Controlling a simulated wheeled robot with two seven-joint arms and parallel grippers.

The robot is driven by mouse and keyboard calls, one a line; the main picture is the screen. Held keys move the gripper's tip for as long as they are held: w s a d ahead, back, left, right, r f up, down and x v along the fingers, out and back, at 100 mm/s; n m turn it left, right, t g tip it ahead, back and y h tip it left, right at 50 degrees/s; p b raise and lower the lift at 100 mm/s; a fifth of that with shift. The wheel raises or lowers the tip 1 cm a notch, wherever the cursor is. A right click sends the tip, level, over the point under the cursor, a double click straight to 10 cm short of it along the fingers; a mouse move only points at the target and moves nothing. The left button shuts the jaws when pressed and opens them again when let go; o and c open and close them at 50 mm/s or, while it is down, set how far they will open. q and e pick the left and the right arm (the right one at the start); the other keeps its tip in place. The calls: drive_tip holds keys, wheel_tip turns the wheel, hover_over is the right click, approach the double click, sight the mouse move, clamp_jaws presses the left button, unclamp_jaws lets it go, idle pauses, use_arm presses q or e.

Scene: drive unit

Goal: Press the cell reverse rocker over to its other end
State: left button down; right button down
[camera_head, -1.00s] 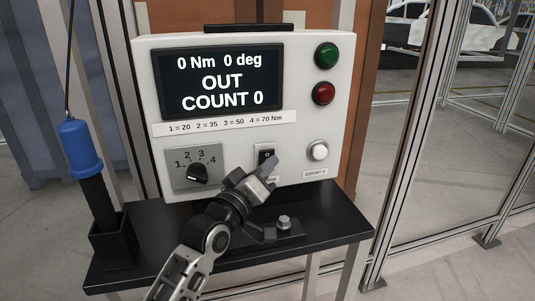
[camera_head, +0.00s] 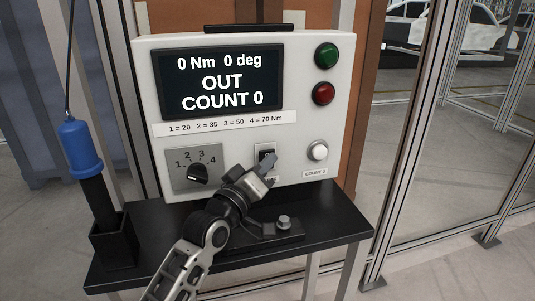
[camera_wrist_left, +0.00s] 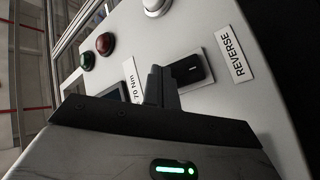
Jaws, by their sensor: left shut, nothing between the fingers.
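The cell reverse rocker (camera_head: 266,152) is a small black switch in a pale frame, low on the white drive unit's front. My left gripper (camera_head: 271,165) is shut and empty, in front of its lower part and hiding much of it. In the left wrist view the black rocker (camera_wrist_left: 189,68) lies beside the shut fingertips (camera_wrist_left: 163,74), with the REVERSE label (camera_wrist_left: 231,54) next to it. The fingertips look at or very near the rocker; I cannot tell whether they touch. The display (camera_head: 221,82) reads "0 Nm 0 deg, OUT, COUNT 0". My right gripper is not in view.
A selector knob (camera_head: 197,173) sits left of the rocker and a white button (camera_head: 317,151) right of it. Green (camera_head: 327,56) and red (camera_head: 323,93) buttons are higher up. A blue-topped tool (camera_head: 79,146) stands at left. A bolt fixture (camera_head: 284,223) is on the black shelf (camera_head: 337,220).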

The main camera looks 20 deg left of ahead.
use_arm(q)
drive_tip(key=shift+w+a, duration=0.2)
drive_tip(key=shift+w, duration=0.05)
idle(0.4)
drive_tip(key=shift+s+d+r, duration=0.1)
drive_tip(key=shift+s+d+p, duration=0.35)
drive_tip(key=shift+s+p, duration=0.15)
drive_tip(key=shift+s, duration=0.1)
drive_tip(key=shift+s+d+f+p, duration=0.3)
drive_tip(key=shift+s+d+p, duration=0.3)
drive_tip(key=shift+s, duration=0.45)
drive_tip(key=shift+s+d+f+p, duration=0.25)
drive_tip(key=shift+s+d+p, duration=0.15)
drive_tip(key=shift+s+d, duration=0.5)
drive_tip(key=shift+a, duration=0.15)
idle(0.7)
